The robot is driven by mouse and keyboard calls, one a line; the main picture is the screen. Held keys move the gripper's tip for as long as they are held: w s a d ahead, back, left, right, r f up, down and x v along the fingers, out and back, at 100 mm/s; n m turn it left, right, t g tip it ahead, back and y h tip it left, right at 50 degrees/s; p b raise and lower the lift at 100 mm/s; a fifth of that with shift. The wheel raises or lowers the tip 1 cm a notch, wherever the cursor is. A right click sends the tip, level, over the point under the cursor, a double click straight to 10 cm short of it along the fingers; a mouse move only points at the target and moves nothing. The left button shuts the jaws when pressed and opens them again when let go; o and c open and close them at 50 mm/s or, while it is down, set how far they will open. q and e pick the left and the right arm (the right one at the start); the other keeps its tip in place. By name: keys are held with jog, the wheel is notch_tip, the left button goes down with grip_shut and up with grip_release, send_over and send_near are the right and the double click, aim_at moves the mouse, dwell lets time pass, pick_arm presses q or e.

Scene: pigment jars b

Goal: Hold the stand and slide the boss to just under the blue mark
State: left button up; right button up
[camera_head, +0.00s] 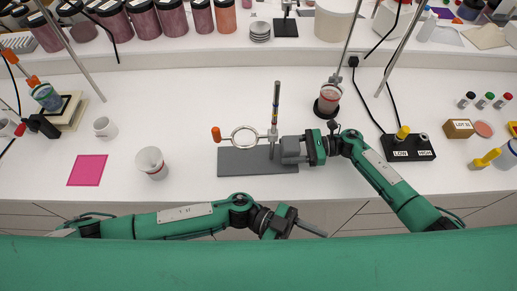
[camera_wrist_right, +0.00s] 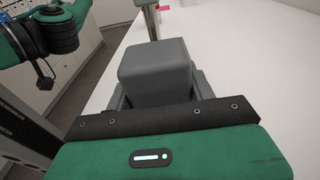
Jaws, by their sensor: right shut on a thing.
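The stand has a flat grey base (camera_head: 240,162) and an upright rod (camera_head: 276,92) near its right end. The rod carries coloured bands, too small for me to pick out the blue mark surely. The boss (camera_head: 272,134) sits low on the rod, with a pale ring (camera_head: 244,138) and an orange knob (camera_head: 216,134) reaching left. My right gripper (camera_head: 279,152) is shut on the stand's rod just above the base, below the boss. In the right wrist view a metal rod (camera_wrist_right: 150,22) shows beyond the grey gripper block. My left gripper (camera_head: 308,227) is at the table's front edge, away from the stand; its jaw gap is unclear.
A white cup (camera_head: 151,163) and a pink mat (camera_head: 87,170) lie left of the stand. A black LOW/HIGH box (camera_head: 407,148) is at right. Jars line the back shelf.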

pick_arm(q)
jog(key=w+a+r+m+g+y, duration=0.2)
jog(key=w+a+m+y, duration=0.4)
jog(key=m, duration=0.9)
notch_tip(320, 180, up, 13)
jog(key=m+t+y, duration=1.1)
jog(key=m, duration=1.2)
send_over(215, 129)
jog(key=shift+s+d+f, duration=0.1)
jog(key=shift+s, duration=0.05)
jog(key=shift+m+t, duration=0.3)
jog(key=shift+f, duration=0.35)
notch_tip(215, 129, down, 11)
